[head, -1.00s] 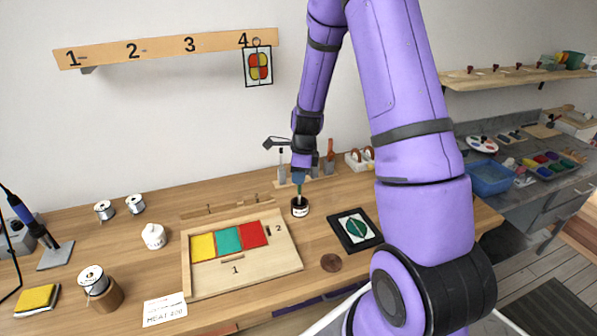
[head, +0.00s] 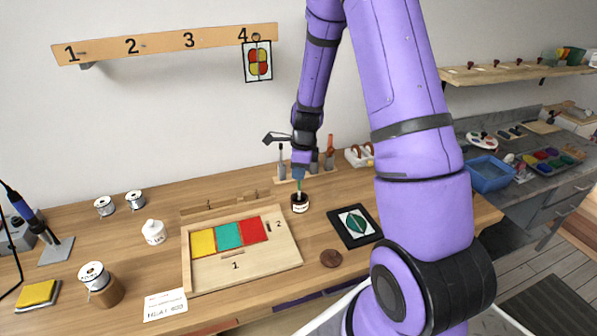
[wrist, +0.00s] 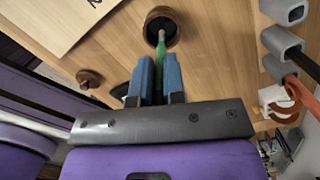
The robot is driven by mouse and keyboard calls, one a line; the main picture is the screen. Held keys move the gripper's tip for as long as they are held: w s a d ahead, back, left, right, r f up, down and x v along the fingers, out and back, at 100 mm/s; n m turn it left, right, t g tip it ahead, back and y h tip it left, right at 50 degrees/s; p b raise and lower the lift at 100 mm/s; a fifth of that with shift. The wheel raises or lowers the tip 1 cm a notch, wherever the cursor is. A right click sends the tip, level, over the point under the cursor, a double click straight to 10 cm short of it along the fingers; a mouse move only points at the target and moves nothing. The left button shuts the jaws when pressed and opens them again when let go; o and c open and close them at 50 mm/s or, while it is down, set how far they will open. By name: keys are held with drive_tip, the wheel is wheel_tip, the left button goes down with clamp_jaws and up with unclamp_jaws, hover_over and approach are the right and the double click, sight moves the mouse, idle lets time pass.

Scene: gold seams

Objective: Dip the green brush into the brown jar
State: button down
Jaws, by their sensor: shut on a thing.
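The brown jar (head: 300,207), dark with a pale label, stands on the workbench to the right of the wooden tray. My gripper (head: 299,176) is above the jar, pointing down. It is shut on the green brush (wrist: 161,49), which shows between the blue fingers in the wrist view. My gripper (wrist: 156,72) hides the upper part of the brush there. The brush's lower end reaches the open mouth of the jar (wrist: 161,14). How deep the tip sits inside is too small to tell.
The wooden tray (head: 270,266) with yellow, green and red panes lies left of the jar. A framed leaf picture (head: 373,238) and a brown disc (head: 331,258) lie to its right and front. A tool rack (head: 318,178) stands close behind.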

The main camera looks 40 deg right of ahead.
drive_tip(key=shift+f, duration=0.65)
idle(1.5)
drive_tip(key=shift+r, duration=3)
